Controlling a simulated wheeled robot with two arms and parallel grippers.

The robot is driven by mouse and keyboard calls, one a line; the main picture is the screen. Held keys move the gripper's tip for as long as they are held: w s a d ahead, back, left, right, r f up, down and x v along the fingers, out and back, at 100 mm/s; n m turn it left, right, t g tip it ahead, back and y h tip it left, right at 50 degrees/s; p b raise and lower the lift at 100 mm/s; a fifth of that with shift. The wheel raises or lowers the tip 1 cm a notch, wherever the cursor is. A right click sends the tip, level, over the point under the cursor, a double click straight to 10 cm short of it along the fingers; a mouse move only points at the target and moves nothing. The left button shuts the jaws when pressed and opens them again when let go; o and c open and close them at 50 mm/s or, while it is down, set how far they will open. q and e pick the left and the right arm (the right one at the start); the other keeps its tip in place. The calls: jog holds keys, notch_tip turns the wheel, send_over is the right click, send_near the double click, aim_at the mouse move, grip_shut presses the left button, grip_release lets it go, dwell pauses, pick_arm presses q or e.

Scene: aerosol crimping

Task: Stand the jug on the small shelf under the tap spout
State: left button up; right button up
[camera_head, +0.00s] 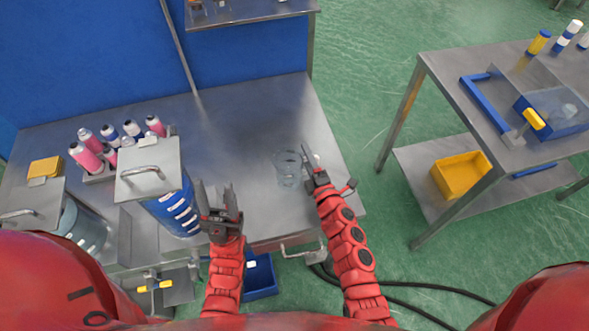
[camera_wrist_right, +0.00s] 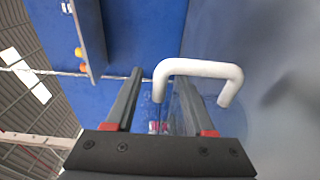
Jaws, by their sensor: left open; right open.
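The clear glass jug (camera_head: 287,172) stands upright on the steel table, right of its middle. Its white handle (camera_wrist_right: 207,68) is close in the right wrist view, with one end between the fingers in the picture. My right gripper (camera_head: 312,163) is open beside the handle side of the jug; contact cannot be told. My left gripper (camera_head: 217,196) is open and empty near the front edge, right of the blue drum. A tap with yellow handles (camera_head: 155,286) is below the table's front left edge. A small grey plate (camera_head: 179,285) beside it may be the shelf; the spout is unclear.
Pink and blue cans (camera_head: 85,158) stand at the table's left, behind lidded containers (camera_head: 150,170). A blue bin (camera_head: 260,277) is below the front edge. A second bench (camera_head: 440,72) stands right across green floor. The table's middle is clear.

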jog(key=shift+x, duration=1.15)
grip_shut()
jog(key=shift+s+f, duration=0.1)
dwell(0.4)
